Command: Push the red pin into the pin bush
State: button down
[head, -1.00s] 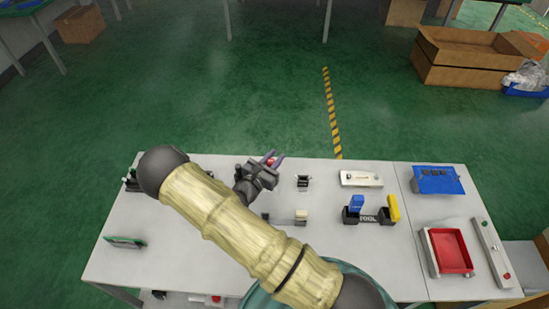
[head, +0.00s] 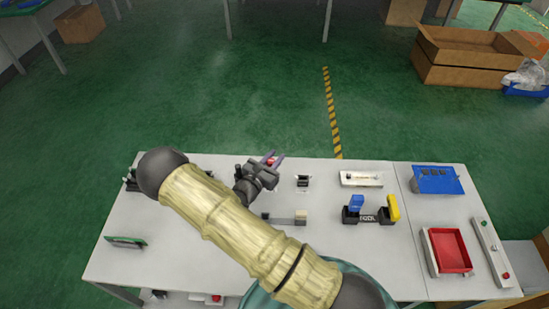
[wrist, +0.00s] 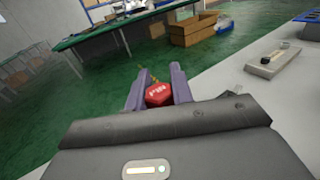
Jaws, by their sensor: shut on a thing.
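My gripper (head: 273,161) is above the far edge of the table, left of its middle. Its purple fingers are shut on the red pin (wrist: 158,95), whose red head with white lettering shows between the fingertips in the wrist view. In the head view only a small bit of red shows there. The rest of the pin is hidden. I cannot tell which fixture is the pin bush. A small black and white fixture (head: 303,181) stands just right of my gripper, and a low fixture with a beige block (head: 301,216) is nearer.
A white block fixture (head: 361,179), a black fixture with blue and yellow handles (head: 371,209), a blue box (head: 437,180) and a red tray (head: 429,249) stand to the right. A green panel (head: 126,241) is at left. My arm crosses the table and hides part of it.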

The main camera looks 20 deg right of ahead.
jog(key=shift+f+b, duration=1.35)
jog(key=shift+f, duration=0.75)
dwell(0.4)
jog(key=c, duration=1.1)
grip_release()
jog(key=shift+c, duration=0.2)
jog(key=b+v, duration=0.1)
jog(key=v, duration=0.6)
jog(key=shift+s+a+b, duration=0.2)
jog(key=shift+b, duration=0.1)
